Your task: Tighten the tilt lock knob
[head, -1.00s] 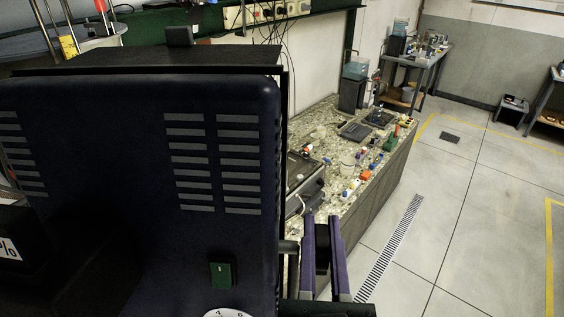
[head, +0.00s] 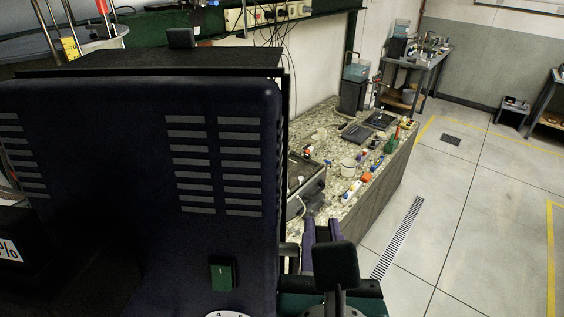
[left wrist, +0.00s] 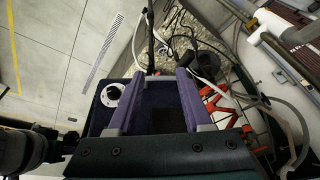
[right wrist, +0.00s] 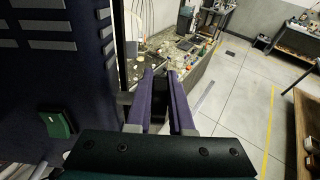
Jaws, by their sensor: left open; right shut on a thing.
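My right gripper (head: 321,223) is beside the right edge of the dark blue tank housing (head: 130,170). In the right wrist view its purple fingers (right wrist: 160,74) are shut on the black tilt lock knob (right wrist: 160,90), which is mostly hidden between them. A dark rounded part of my right wrist covers the lower fingers in the head view. My left gripper is out of the head view. In the left wrist view its purple fingers (left wrist: 160,74) are wide apart with nothing gripped, over a dark blue surface with a white dial (left wrist: 112,94).
A green switch (head: 222,274) is on the housing's face. A speckled counter (head: 325,130) with several small items runs behind my right gripper. Hoses and orange parts (left wrist: 215,103) lie right of my left fingers. The floor (head: 475,200) at right is clear.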

